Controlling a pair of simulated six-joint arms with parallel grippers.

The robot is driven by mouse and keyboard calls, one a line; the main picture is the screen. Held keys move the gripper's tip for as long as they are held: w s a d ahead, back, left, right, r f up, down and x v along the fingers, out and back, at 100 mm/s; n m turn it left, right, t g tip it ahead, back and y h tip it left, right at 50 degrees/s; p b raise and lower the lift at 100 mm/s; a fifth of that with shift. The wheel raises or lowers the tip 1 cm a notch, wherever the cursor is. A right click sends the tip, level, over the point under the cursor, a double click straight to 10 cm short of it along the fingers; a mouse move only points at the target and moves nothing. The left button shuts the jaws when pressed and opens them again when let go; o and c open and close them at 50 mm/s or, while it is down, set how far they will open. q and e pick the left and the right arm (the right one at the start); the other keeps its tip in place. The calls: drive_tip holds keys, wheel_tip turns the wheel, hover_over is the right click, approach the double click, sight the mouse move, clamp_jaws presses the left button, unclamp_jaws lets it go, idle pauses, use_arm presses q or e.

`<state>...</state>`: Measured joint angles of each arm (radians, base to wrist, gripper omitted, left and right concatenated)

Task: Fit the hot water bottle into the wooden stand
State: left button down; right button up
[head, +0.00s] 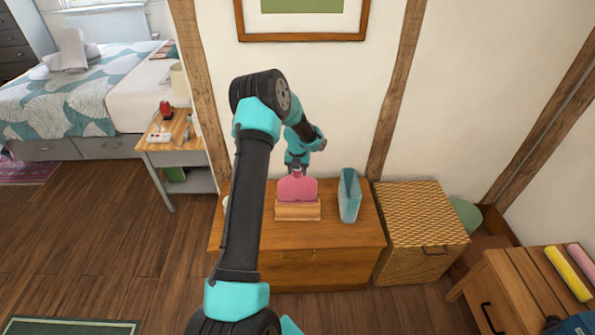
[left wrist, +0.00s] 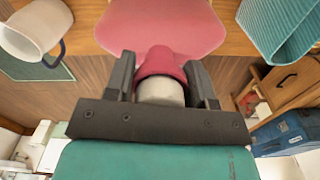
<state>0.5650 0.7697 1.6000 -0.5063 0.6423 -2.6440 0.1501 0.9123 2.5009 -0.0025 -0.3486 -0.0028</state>
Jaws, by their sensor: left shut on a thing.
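The pink hot water bottle (head: 298,188) is upright over the wooden stand (head: 298,210) on the dresser top. Its lower edge meets the stand's top in the head view; I cannot tell how deep it sits in the slot. My left gripper (head: 296,168) is shut on the bottle's neck from above. In the left wrist view the gripper (left wrist: 162,85) has a finger on each side of the neck, and the bottle's pink body (left wrist: 160,25) spreads beyond it. The stand is not clearly visible there. My right gripper is not in view.
A teal ribbed container (head: 349,195) stands close right of the stand. A white mug (left wrist: 35,28) with a dark handle is on the other side. The wooden dresser (head: 350,236) is clear in front. A wicker chest (head: 420,225) stands to the right; the wall is behind.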

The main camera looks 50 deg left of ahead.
use_arm(q)
drive_tip(key=shift+f, duration=0.2)
drive_tip(key=shift+c, duration=2.4)
unclamp_jaws()
wheel_tip(320, 180, up, 12)
drive_tip(key=shift+r, duration=0.1)
